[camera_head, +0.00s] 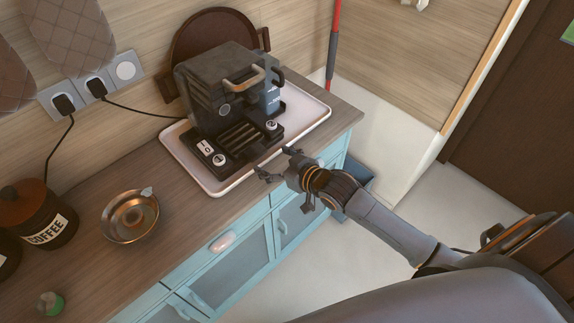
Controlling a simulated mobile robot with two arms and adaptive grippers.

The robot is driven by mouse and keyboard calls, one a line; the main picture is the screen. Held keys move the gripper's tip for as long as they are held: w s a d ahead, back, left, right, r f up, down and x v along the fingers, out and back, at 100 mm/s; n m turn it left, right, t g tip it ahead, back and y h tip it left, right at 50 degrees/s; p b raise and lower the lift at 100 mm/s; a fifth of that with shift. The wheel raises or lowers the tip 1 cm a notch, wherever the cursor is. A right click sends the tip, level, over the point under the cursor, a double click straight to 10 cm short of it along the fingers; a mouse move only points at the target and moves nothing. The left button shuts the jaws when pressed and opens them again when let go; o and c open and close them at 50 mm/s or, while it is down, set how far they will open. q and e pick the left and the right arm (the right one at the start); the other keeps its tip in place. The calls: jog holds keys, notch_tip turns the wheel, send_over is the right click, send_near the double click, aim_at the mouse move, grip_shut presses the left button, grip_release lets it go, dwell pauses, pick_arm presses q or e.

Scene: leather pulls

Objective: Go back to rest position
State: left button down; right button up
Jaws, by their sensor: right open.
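My right gripper (275,163) is at the front edge of the counter, in front of the dark coffee machine (222,95) and close to the white tray's rim. Its fingers are spread open and nothing shows between them. The arm comes in from the lower right. My left gripper is not in the view. The coffee machine stands upright on the white tray (318,110), with a metal handle on its upper front.
The wooden counter (185,235) holds a copper dish (130,216) and a dark coffee canister (39,212) at the left. Blue cabinet fronts (240,272) run below. A red pole (334,45) stands behind the counter's right end. Floor (305,278) is open at the lower middle.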

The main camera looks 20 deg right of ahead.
jog(key=v, duration=0.6)
jog(key=shift+s+r, duration=0.25)
jog(key=shift+s, duration=0.1)
jog(key=s+d+f+m+g+h+b, duration=0.1)
jog(key=d+f+h, duration=0.15)
jog(key=f, duration=0.65)
jog(key=s+d+f+m+g+h, duration=0.15)
jog(key=d+f, duration=0.25)
jog(key=f, duration=0.6)
jog(key=s+d+f+g, duration=0.1)
jog(key=s+f+g, duration=0.1)
jog(key=s+f, duration=0.45)
jog(key=s+d+f+g, duration=0.1)
jog(key=s+f, duration=0.2)
jog(key=f, duration=0.7)
jog(key=s+a+f+g, duration=0.2)
jog(key=s+f, duration=0.3)
jog(key=s, duration=0.4)
jog(key=s+a+f+g+b, duration=0.1)
jog(key=s+f+g, duration=0.1)
jog(key=s+f, duration=0.4)
jog(key=s+a+f+g+b, duration=0.1)
jog(key=s+f, duration=0.4)
jog(key=s, duration=0.8)
jog(key=shift+s+a+f+n+g+h, duration=0.25)
jog(key=shift+a+n+g, duration=0.2)
jog(key=shift+a+g, duration=0.3)
jog(key=shift+a, duration=0.1)
